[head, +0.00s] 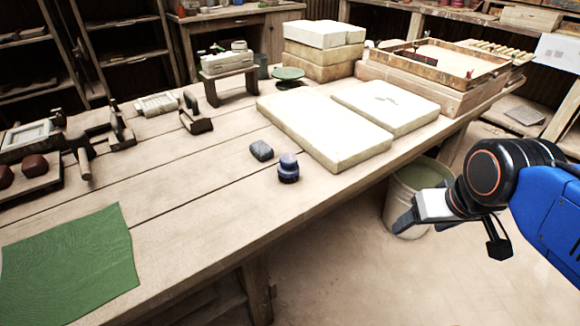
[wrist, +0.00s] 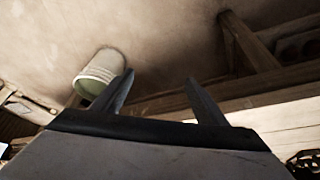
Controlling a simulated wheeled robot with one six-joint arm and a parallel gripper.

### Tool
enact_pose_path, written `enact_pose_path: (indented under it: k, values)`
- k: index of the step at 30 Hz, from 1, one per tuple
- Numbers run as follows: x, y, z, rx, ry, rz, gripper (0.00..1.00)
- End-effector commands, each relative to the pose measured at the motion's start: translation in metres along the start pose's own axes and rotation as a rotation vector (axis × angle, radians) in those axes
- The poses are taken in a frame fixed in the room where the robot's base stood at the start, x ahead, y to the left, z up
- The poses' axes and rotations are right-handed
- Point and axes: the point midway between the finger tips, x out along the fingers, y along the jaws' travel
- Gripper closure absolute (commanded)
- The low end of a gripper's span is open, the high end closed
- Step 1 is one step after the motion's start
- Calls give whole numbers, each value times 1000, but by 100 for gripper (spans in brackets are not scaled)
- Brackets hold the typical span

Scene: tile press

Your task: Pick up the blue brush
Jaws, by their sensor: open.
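A small dark blue, knobbed object (head: 289,168), which looks like the blue brush, stands upright on the wooden workbench (head: 190,215) near its front edge. Its bristles cannot be made out. My gripper (head: 404,224) is off the bench's front edge, to the right of the brush and well apart from it. In the wrist view my gripper (wrist: 160,84) has its two fingers spread with nothing between them. The brush does not show in the wrist view.
A grey lump (head: 261,150) lies just left of the brush. Pale slabs (head: 325,130) lie behind it. A green cloth (head: 70,265) covers the front left. A bucket (head: 420,178) stands on the floor by my gripper, also in the wrist view (wrist: 98,72). Bench between cloth and brush is clear.

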Motion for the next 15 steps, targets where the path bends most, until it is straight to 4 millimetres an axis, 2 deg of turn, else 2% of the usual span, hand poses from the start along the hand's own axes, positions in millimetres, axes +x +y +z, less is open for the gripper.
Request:
enact_pose_path:
  k: [5, 15]
  values:
    - [-11, -9, -22, 98, -25, -13, 34]
    - [-49, -58, -108, 560, -149, -11, 34]
